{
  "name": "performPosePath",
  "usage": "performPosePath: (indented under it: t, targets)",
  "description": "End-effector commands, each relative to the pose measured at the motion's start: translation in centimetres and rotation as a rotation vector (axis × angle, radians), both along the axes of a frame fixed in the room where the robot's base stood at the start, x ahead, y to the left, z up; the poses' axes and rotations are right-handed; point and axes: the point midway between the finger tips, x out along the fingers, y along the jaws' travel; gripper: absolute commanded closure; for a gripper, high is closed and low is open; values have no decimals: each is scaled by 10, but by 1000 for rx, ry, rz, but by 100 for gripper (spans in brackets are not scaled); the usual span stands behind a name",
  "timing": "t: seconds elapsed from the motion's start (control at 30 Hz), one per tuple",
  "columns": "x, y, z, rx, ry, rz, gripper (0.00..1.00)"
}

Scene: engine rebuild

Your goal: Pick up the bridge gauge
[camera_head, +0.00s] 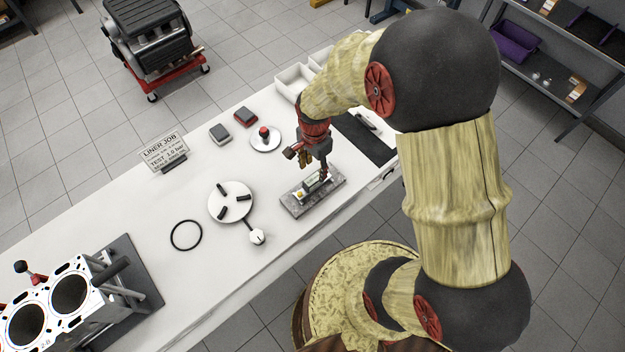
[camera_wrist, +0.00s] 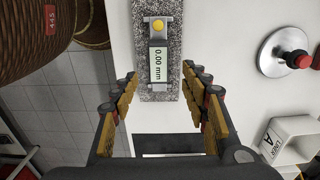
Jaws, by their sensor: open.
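The bridge gauge (camera_wrist: 159,62) has a display reading 0.00 mm and a yellow button, and lies on a speckled grey stone block. In the wrist view it is ahead of my gripper (camera_wrist: 163,83), whose fingers are spread apart with nothing between their tips but the gauge's near end and the block below. In the head view the gauge (camera_head: 312,184) lies on the stone block (camera_head: 298,206) near the bench's front edge. My gripper (camera_head: 324,172) is over its right end and partly hides it. Whether the fingers touch the gauge cannot be told.
The white bench (camera_head: 110,217) also holds a three-padded disc (camera_head: 231,188), a black ring (camera_head: 186,235), a red-knobbed disc (camera_head: 265,143), a sign (camera_head: 163,149) and an engine block (camera_head: 62,296). White bins (camera_head: 292,80) stand beyond my arm.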

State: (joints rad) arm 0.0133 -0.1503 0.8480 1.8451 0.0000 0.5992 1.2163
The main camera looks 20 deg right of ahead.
Motion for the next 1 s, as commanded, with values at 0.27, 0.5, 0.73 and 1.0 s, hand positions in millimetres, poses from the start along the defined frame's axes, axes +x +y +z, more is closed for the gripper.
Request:
performPosePath:
  t: [0.27,0.5,0.73,1.0]
  targets:
    - [-1,0,-23,0,2,-29,55]
    - [-3,3,-42,0,1,-28,55]
    - [-4,5,-74,-1,2,-28,55]
    - [-4,5,-77,0,-1,-27,55]
